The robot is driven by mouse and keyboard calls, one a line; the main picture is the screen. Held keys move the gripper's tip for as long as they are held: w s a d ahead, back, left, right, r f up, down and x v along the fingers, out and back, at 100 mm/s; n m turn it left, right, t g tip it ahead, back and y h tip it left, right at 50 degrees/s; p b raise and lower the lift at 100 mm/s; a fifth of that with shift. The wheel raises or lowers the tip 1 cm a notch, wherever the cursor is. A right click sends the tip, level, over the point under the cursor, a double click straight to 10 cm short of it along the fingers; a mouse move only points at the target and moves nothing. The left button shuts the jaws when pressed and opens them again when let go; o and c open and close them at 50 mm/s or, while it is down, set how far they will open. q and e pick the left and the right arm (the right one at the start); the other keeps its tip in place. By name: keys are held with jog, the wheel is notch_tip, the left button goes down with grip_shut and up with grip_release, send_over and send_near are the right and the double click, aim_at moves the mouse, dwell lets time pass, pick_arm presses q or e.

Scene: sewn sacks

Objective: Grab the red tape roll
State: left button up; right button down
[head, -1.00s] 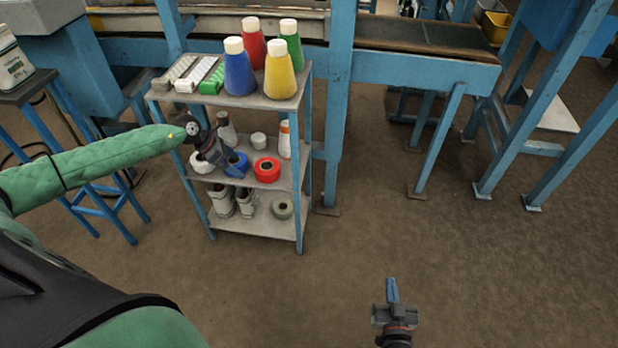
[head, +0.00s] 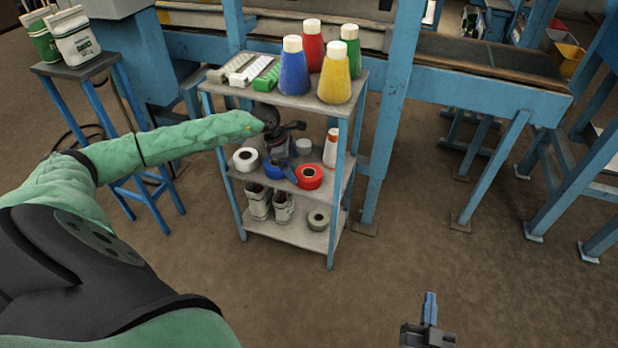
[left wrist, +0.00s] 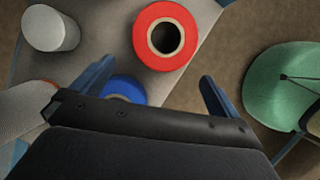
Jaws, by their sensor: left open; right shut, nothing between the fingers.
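The red tape roll (head: 309,177) lies flat on the middle shelf of the rack, near its front right. In the left wrist view the red tape roll (left wrist: 166,37) is ahead of the fingers, with a clear gap. My left gripper (head: 284,163) reaches over the middle shelf, beside the roll. Its two blue fingers (left wrist: 155,85) are spread and empty. A blue tape roll (left wrist: 124,90) sits partly hidden beneath the gripper. My right gripper (head: 430,308) is low at the bottom right, its fingers together, away from the rack.
On the middle shelf are a white roll (head: 246,159), a small white cylinder (head: 303,146) and a white bottle with an orange cap (head: 331,148). The top shelf above holds several thread cones (head: 335,76). A green-grey roll (head: 318,220) is on the bottom shelf.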

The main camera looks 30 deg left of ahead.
aim_at(309, 173)
pick_arm(q)
jog(key=shift+w+d+f, duration=0.1)
jog(key=shift+w+d, duration=0.4)
jog(key=shift+d, duration=0.25)
jog(key=shift+w+d, duration=0.45)
jog(key=shift+d, duration=0.25)
pick_arm(e)
jog(key=shift+r, duration=0.15)
pick_arm(q)
jog(key=shift+d+f, duration=0.15)
jog(key=shift+f, duration=0.15)
jog(key=x, duration=0.4)
jog(key=shift+w, duration=0.1)
jog(key=c, duration=0.9)
pick_arm(e)
notch_tip(309, 173, up, 4)
jog(key=shift+w+d+f+t, duration=0.1)
jog(key=shift+f+t, duration=0.1)
jog(key=shift+t, duration=0.5)
pick_arm(q)
jog(key=shift+c, duration=0.2)
